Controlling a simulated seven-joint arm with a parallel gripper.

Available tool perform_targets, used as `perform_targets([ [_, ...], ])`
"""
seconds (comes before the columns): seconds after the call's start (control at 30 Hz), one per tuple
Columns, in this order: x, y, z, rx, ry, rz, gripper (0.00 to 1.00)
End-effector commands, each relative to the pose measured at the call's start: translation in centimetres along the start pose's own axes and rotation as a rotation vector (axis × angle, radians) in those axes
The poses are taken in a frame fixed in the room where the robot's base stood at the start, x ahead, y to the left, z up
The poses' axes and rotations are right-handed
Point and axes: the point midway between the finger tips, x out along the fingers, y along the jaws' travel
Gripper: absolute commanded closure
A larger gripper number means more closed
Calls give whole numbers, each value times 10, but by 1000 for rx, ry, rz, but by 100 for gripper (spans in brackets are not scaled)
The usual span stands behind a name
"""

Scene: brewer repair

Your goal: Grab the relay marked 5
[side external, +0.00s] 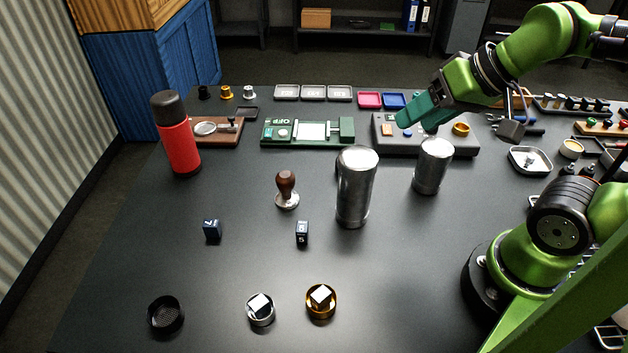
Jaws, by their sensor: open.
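A small dark blue block (302,233) with a white mark that reads as 5 stands on the black table, left of the taller metal cylinder. A similar dark blue block (212,230) stands further left; its white mark looks like a 7. My gripper (417,120) is open, with teal fingers, above the grey panel at the back right. It is well away from both blocks, up and to the right of the one marked 5. Nothing shows between its fingers.
A tall metal cylinder (356,188) and a shorter one (433,166) stand between my gripper and the blocks. A wooden-handled tamper (286,190) stands behind the block marked 5. A red flask (178,140) is at the left. The table between the blocks is clear.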

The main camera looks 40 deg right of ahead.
Motion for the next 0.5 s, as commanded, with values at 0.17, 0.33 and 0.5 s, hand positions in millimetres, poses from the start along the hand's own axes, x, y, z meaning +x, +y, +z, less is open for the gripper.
perform_targets([
  [0.17,0,0,0,-2,-1,-1,47],
  [0.33,18,-9,6,-40,-86,11,47],
  [0.5,51,-40,3,-337,-253,36,47],
])
